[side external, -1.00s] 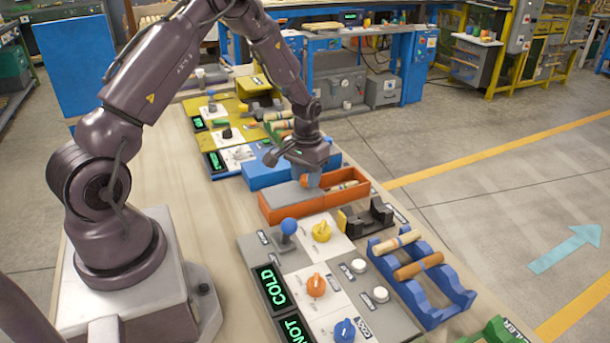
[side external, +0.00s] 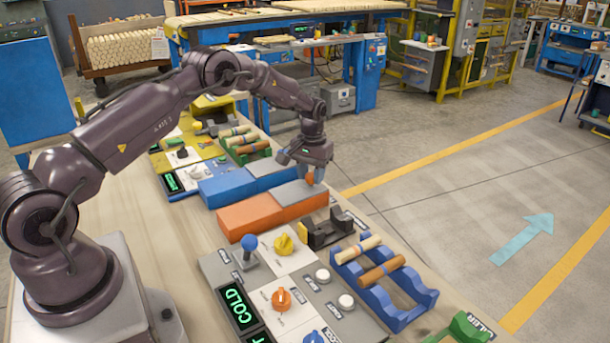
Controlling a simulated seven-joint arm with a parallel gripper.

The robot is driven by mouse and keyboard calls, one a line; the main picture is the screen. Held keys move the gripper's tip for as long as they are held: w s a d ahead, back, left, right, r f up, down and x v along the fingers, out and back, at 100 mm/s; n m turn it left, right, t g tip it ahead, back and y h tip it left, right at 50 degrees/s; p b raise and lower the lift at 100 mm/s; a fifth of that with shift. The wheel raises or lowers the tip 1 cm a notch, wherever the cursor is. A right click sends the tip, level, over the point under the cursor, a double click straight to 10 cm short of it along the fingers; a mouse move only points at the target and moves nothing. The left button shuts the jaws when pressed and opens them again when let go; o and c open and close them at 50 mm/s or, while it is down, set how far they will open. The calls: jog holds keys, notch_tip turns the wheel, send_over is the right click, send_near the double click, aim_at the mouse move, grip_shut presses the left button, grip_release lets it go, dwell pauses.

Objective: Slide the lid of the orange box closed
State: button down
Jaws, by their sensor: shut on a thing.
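The orange box (side external: 250,219) is long and low and stands in the middle of the table. Its grey sliding lid (side external: 290,193) lies over the right half, and no opening shows there. The left half has a solid orange top. My gripper (side external: 309,179) is over the lid's right part, pointing down, shut on the lid's small orange knob (side external: 309,177). The fingers partly hide the knob and the lid's right end.
A blue box (side external: 227,186) with a grey lid stands just behind. In front are a panel with a blue-knobbed lever (side external: 249,243) and a yellow knob (side external: 283,243), a black holder (side external: 325,231), and a blue rack (side external: 385,296) with wooden pieces.

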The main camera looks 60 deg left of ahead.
aim_at(308, 188)
jog(key=shift+w, duration=0.3)
jog(key=c, duration=0.7)
grip_release()
jog(key=shift+s, duration=0.1)
jog(key=shift+c, duration=0.2)
notch_tip(308, 188, up, 13)
jog(key=s+d+r+m+t, duration=0.1)
jog(key=s+d+r, duration=0.4)
jog(key=s, duration=0.5)
jog(key=s+d+r+m+t, duration=0.2)
jog(key=s+d+r, duration=0.3)
jog(key=s, duration=0.6)
jog(key=s+d+r+m+t, duration=0.2)
jog(key=s+d+r, duration=0.3)
jog(key=s+d, duration=0.3)
jog(key=s, duration=0.3)
jog(key=shift+s+d+r+t, duration=0.15)
jog(key=shift+r+t, duration=0.1)
jog(key=shift+t, duration=0.15)
